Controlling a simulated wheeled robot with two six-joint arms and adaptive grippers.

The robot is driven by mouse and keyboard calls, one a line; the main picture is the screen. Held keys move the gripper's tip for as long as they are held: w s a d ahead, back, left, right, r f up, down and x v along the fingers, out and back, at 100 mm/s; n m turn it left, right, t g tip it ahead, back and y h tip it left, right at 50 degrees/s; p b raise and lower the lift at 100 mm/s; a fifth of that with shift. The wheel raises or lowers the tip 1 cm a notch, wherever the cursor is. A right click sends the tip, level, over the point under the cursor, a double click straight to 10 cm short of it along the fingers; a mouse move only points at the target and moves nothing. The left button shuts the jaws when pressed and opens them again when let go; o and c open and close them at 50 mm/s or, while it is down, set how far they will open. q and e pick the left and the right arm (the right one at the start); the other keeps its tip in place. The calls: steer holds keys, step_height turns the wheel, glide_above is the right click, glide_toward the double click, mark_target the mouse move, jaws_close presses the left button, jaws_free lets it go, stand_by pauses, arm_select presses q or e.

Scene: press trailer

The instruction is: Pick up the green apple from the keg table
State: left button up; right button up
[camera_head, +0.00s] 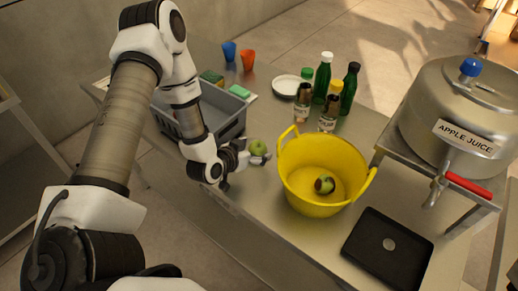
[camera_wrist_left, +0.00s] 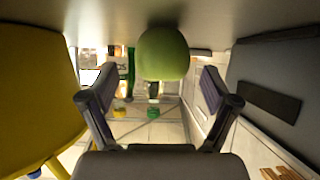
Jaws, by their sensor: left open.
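The green apple (camera_head: 258,147) sits on the steel keg table (camera_head: 272,213), between the grey crate and the yellow tub. My left gripper (camera_head: 246,160) is low over the table's near side, right at the apple. In the left wrist view, the apple (camera_wrist_left: 162,53) appears centred ahead of the open fingers (camera_wrist_left: 157,84), with a finger on each side. I cannot tell whether either finger touches it. My right gripper is in neither view.
The yellow tub (camera_head: 300,158) holds a dark red and green fruit (camera_head: 324,185). The grey crate (camera_head: 228,112) stands behind my left wrist. Several bottles (camera_head: 322,78) stand farther back. A black tablet (camera_head: 388,248) and the juice keg (camera_head: 465,112) are to the right.

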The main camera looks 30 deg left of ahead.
arm_select(q)
steer(key=shift+w+a+f, duration=0.15)
steer(key=shift+w+f, duration=0.05)
steer(key=shift+f, duration=0.05)
steer(key=shift+r, duration=0.1)
steer(key=c, duration=1.3)
steer(key=shift+r, duration=0.1)
